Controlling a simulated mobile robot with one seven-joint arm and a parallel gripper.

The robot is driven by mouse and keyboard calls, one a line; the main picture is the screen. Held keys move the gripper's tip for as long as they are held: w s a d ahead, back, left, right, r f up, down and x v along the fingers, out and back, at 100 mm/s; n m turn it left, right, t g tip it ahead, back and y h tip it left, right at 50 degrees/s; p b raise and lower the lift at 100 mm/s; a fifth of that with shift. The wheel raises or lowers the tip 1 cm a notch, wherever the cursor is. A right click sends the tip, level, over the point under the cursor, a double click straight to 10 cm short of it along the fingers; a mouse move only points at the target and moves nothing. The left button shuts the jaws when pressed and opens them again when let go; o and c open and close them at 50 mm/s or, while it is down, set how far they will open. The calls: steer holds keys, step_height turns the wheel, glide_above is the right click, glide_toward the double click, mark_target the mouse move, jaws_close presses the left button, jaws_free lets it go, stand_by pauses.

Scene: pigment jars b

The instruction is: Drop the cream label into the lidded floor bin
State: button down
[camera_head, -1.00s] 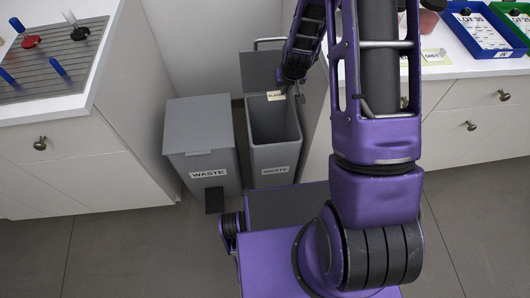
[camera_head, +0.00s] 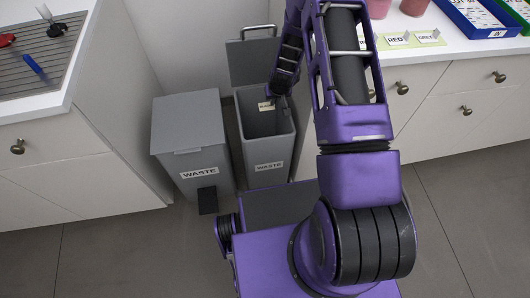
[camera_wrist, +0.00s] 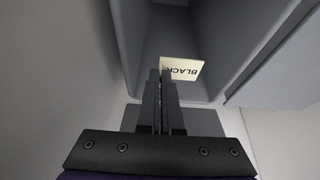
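The cream label (camera_head: 266,106), marked BLACK, is at the tips of my gripper (camera_head: 277,97). The wrist view shows the label (camera_wrist: 183,69) with my gripper's fingers (camera_wrist: 161,74) close together on its edge. The right grey WASTE bin (camera_head: 268,175) has its lid (camera_head: 254,62) raised at the back. In the head view the label appears within this bin's mouth, and the wrist view shows the bin's inner walls (camera_wrist: 190,35) around it. The left grey WASTE bin (camera_head: 190,125) has its lid down and a black pedal (camera_head: 207,200) in front. The bin bottom is mostly hidden.
A counter with a drying rack (camera_head: 35,60) and pens stands at left. At right, a counter (camera_head: 450,50) holds RED and GREY labels (camera_head: 397,40), jars and a blue tray (camera_head: 480,18). My base fills the floor in front of the bins.

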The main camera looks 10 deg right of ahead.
steer(key=shift+f, duration=0.65)
steer(key=c, duration=1.5)
jaws_free()
steer(key=shift+c, duration=0.2)
steer(key=o, duration=0.5)
steer(key=shift+o, duration=0.2)
steer(key=shift+r, duration=0.1)
steer(key=p+v, duration=0.2)
steer(key=v, duration=1.5)
steer(key=shift+s, duration=0.15)
